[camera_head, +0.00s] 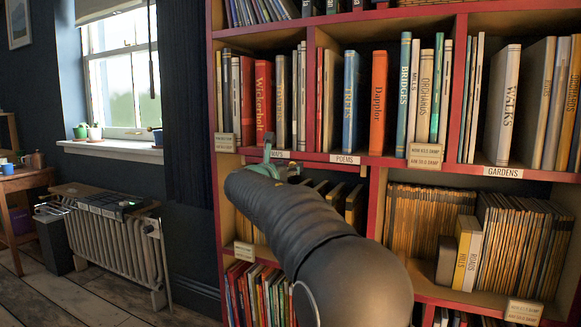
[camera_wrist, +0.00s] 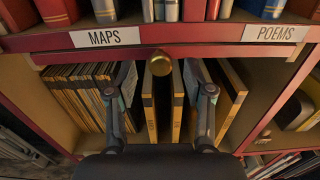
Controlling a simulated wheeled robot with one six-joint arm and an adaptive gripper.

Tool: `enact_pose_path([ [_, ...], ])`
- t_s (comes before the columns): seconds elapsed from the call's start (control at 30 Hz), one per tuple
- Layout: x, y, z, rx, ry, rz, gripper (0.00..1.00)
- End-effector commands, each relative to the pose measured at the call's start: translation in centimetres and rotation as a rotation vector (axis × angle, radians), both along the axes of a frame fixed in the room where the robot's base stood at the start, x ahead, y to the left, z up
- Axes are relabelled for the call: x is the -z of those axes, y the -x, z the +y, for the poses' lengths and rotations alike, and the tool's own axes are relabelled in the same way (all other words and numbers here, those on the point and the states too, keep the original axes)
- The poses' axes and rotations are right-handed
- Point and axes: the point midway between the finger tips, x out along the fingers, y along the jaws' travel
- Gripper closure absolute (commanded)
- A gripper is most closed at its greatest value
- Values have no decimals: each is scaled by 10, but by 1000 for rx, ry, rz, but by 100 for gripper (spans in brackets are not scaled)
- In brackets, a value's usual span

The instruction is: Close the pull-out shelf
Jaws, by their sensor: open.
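The pull-out shelf shows in the wrist view as a thin red front strip (camera_wrist: 235,52) just under the ledge with the MAPS and POEMS labels. A round brass knob (camera_wrist: 162,62) sits at its middle. How far the shelf stands out is hard to tell. My gripper (camera_wrist: 160,92) is open and empty, with one finger on each side of the knob in the picture and the fingertips appearing below it. I cannot tell whether they touch anything. In the head view my gripper (camera_head: 268,168) is at the shelf front below the MAPS label, and my arm hides much of that compartment.
Upright books (camera_head: 345,105) fill the row above. Thin yellow-edged volumes (camera_wrist: 75,90) stand in the compartment below. A POEMS label (camera_head: 345,159) is to the right. A radiator (camera_head: 112,240) stands left of the bookcase, with open floor (camera_head: 105,300) in front.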

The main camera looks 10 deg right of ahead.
Motion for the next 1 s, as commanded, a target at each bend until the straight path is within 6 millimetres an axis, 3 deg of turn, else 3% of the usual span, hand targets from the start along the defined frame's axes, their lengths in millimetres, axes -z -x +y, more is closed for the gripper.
enact_pose_path([
  [0.2, -1, 37, 29, -5, 0, 0, 48],
  [0.43, 0, 64, 50, -5, -1, -1, 48],
  [1.0, 0, 73, 56, -3, -13, -9, 48],
])
